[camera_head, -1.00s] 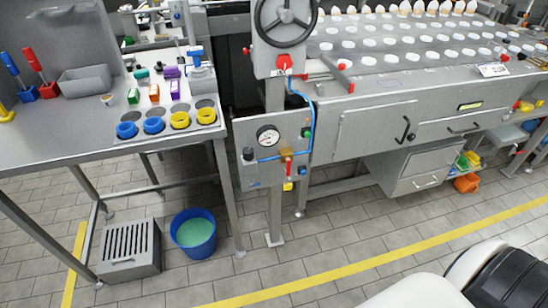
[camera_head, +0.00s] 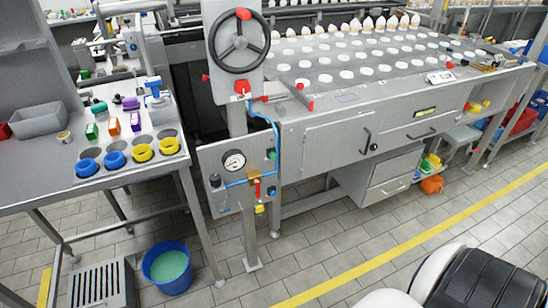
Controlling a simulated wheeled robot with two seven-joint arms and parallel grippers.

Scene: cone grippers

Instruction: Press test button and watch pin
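A grey panel (camera_head: 218,172) stands on a post in the middle of the view. It carries a round white-faced gauge (camera_head: 234,161), a black knob (camera_head: 215,180) at its left, and a green button (camera_head: 272,154) at its right edge. A brass fitting with a red lever (camera_head: 257,188) sits at the lower right, joined to blue tubing (camera_head: 277,130). Which part is the test button is not certain, and no pin can be made out. Neither of my grippers is in view.
A black handwheel (camera_head: 239,41) is above the panel. A steel table (camera_head: 45,178) with blue and yellow rings stands left. A blue bucket (camera_head: 155,277) and a slatted grey box (camera_head: 102,287) are on the floor. A large machine (camera_head: 320,140) fills the right. The tiled floor in front is open.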

